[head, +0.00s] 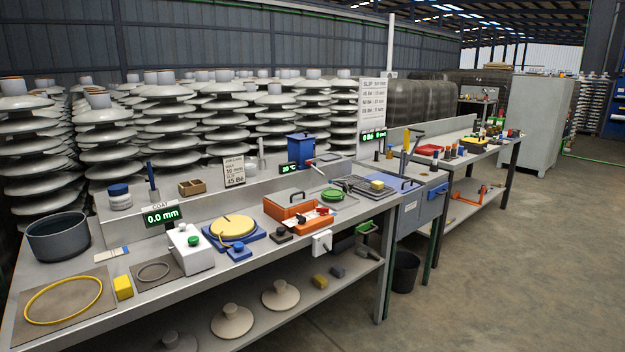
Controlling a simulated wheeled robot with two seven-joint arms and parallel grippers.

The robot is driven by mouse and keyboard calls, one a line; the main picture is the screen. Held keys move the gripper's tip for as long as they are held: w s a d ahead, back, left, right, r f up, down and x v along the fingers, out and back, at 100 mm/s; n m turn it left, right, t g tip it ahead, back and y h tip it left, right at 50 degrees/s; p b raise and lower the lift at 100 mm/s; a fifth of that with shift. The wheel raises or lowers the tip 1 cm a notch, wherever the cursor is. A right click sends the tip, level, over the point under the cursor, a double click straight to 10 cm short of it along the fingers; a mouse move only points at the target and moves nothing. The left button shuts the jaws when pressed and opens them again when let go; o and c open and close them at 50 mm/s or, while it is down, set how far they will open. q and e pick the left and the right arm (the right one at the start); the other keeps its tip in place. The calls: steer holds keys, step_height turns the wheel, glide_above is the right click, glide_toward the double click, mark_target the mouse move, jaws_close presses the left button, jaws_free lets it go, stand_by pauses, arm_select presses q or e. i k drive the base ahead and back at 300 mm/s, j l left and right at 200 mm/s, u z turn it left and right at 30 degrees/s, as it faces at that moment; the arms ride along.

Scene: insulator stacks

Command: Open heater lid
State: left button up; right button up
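A small blue box (299,147) stands at the back of the near workbench, beside a small green-lit display (289,168) that appears to show a temperature. Neither of my grippers is in view.
A second bench (470,158) continues behind. The floor at right (500,270) is clear.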

mark_target(287, 198)
steer(key=i+l+u, duration=0.4)
steer(key=i, duration=0.15)
steer(key=i+l+u, duration=0.8)
steer(key=l, duration=0.35)
